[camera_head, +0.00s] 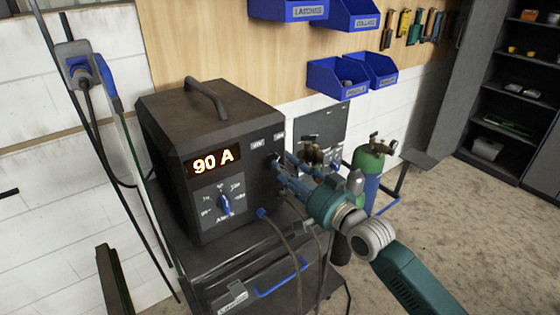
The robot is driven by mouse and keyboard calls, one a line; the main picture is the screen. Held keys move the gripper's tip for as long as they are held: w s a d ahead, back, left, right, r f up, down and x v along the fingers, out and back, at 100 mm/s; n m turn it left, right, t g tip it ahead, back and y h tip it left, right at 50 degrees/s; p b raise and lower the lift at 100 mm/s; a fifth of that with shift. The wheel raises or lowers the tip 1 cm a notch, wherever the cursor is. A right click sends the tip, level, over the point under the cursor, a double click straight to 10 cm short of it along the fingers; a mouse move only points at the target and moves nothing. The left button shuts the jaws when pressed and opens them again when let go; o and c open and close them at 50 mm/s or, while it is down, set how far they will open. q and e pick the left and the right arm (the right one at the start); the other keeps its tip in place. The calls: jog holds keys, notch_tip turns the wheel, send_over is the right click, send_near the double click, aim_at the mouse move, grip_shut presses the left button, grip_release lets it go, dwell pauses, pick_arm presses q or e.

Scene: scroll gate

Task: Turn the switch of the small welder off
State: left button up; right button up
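The small welder (212,145) is a dark box with a top handle, a lit "90 A" display and a blue-pointer dial on its front. Small labels, too small to read surely, sit at the upper right of its front. A small dark part that looks like the switch (274,159) is just below them, partly hidden by my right gripper. My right gripper (279,172) is at the front right of the welder, its fingertips close to that part. Contact, the switch position and the finger gap are unclear. My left gripper is not in view.
The welder stands on a dark cart (190,262) with a blue-handled drawer and hanging cables (290,240). A green gas cylinder (369,165) stands behind my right arm. Blue bins (338,78) hang on the wall. A dark shelf (515,90) is at the right. Open floor lies at lower right.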

jog(key=x, duration=0.3)
jog(key=shift+w+a, duration=0.1)
jog(key=shift+w, duration=0.15)
grip_shut()
